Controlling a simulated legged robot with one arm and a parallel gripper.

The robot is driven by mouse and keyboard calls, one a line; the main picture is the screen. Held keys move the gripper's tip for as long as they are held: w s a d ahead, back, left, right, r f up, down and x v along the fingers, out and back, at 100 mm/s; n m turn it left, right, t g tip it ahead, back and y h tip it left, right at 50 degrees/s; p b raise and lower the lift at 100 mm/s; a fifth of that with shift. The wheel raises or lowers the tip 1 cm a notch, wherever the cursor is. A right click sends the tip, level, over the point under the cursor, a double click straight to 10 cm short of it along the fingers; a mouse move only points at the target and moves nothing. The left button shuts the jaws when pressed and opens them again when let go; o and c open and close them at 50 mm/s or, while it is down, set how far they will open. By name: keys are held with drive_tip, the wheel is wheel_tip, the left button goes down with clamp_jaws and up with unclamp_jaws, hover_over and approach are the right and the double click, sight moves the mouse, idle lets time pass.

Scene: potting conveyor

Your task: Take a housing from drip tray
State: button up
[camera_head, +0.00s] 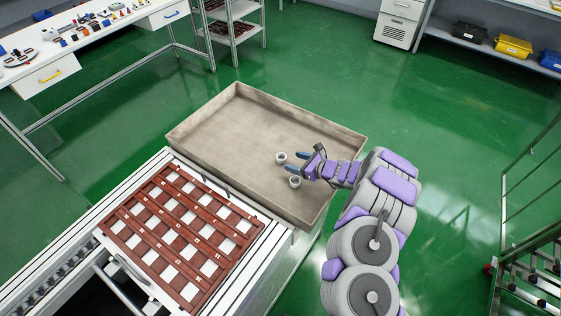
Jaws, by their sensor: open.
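The drip tray (225,115) is a shallow grey-beige bin with raised walls, in the middle of the head view. Two small whitish-grey ring-shaped housings lie on its floor towards the right side: one housing (281,158) is farther back, the other housing (295,182) is nearer. My gripper (293,162) reaches in over the tray's right wall, with blue fingertips pointing left. It is open and empty. Its fingertips are close to both housings; I cannot tell their exact height above the tray floor.
A conveyor (75,245) carries a red-brown slatted rack (180,235) with white squares, adjoining the tray's near left side. A white workbench (100,40) with small parts stands at the back left. A metal frame (530,275) stands at right. Green floor is clear behind the tray.

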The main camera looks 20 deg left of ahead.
sight(278, 156)
drive_tip(key=shift+x, duration=0.85)
drive_tip(key=shift+w+d, duration=0.1)
drive_tip(key=shift+w, duration=0.05)
drive_tip(key=shift+w+f+b, duration=0.15)
drive_tip(key=shift+f+b, duration=0.05)
drive_tip(key=shift+b, duration=0.2)
drive_tip(key=b+x, duration=0.1)
drive_tip(key=x, duration=0.3)
drive_tip(key=shift+a+f, duration=0.1)
drive_tip(key=shift+a, duration=0.5)
drive_tip(key=shift+d+r, duration=0.2)
drive_tip(key=shift+d, duration=0.35)
drive_tip(key=c, duration=0.5)
drive_tip(key=shift+c, duration=1.3)
drive_tip(key=shift+a+f, duration=0.1)
drive_tip(key=shift+a, duration=0.25)
drive_tip(key=c, duration=0.3)
drive_tip(key=shift+d, duration=0.1)
drive_tip(key=shift+c, duration=0.2)
